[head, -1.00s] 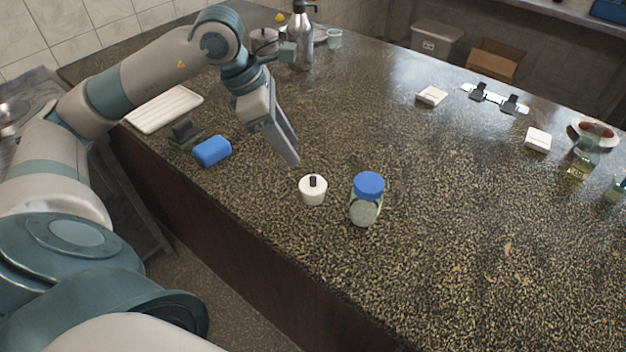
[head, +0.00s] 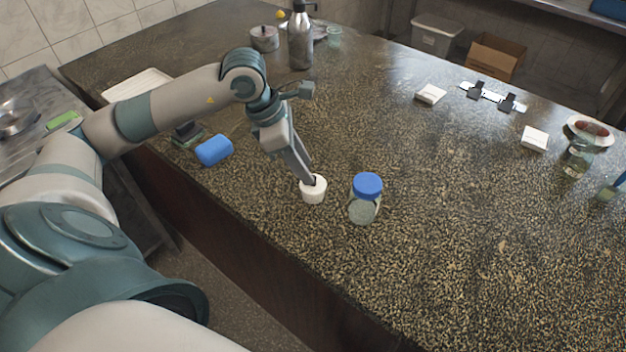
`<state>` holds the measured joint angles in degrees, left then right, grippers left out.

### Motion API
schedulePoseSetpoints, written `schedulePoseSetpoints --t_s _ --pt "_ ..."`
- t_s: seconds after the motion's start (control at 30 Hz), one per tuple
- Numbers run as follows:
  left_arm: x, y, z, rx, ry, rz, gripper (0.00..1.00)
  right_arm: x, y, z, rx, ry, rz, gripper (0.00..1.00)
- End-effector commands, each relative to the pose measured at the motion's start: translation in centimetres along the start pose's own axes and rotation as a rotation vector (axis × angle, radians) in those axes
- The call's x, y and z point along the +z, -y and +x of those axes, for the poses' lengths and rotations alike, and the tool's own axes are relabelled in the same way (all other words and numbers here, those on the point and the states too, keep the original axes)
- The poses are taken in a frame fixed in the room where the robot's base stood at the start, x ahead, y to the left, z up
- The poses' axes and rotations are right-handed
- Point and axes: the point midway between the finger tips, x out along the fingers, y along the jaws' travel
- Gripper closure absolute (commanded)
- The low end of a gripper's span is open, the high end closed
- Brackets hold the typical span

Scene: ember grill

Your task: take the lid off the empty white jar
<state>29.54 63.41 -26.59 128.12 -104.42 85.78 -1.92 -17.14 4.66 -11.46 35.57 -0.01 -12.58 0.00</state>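The small white jar (head: 313,194) stands upright on the speckled counter, left of a clear jar with a blue lid (head: 367,187). My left gripper (head: 310,181) reaches down from the upper left, with its fingertips at the top of the white jar, where the dark knob of its lid is. The fingers overlap in this view and hide most of the knob, so I cannot tell whether they are closed on it. The lid appears seated on the jar. The inside of the jar is hidden. My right gripper is not in view.
A blue block-like object (head: 214,151) lies left of my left gripper. A metal bottle (head: 301,40) and a lidded pot (head: 264,40) stand at the back. The counter's front middle is clear.

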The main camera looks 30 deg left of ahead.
Motion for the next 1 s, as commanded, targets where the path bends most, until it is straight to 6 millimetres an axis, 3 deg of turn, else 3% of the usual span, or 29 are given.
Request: schedulePoseSetpoints --t_s 0.1,0.3,0.8,0.83,0.97,1.0 --pt "0.4 0.1 1.0 -0.005 0.0 -0.001 0.64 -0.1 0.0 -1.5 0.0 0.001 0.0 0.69" --pt "0.3 0.0 3.1 -0.002 0.0 -0.001 0.64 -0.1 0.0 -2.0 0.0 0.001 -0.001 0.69" --pt "0.2 -0.1 3.4 0.001 0.0 0.0 0.64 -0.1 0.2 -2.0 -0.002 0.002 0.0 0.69" --pt "0.2 -0.1 3.4 0.001 0.0 0.0 0.67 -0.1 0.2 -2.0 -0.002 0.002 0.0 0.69" --pt "0.2 -0.1 3.4 0.001 0.0 0.0 0.98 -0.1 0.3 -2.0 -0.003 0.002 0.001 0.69" --pt "0.2 -0.1 3.4 0.001 0.0 0.0 1.0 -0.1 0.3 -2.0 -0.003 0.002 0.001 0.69"
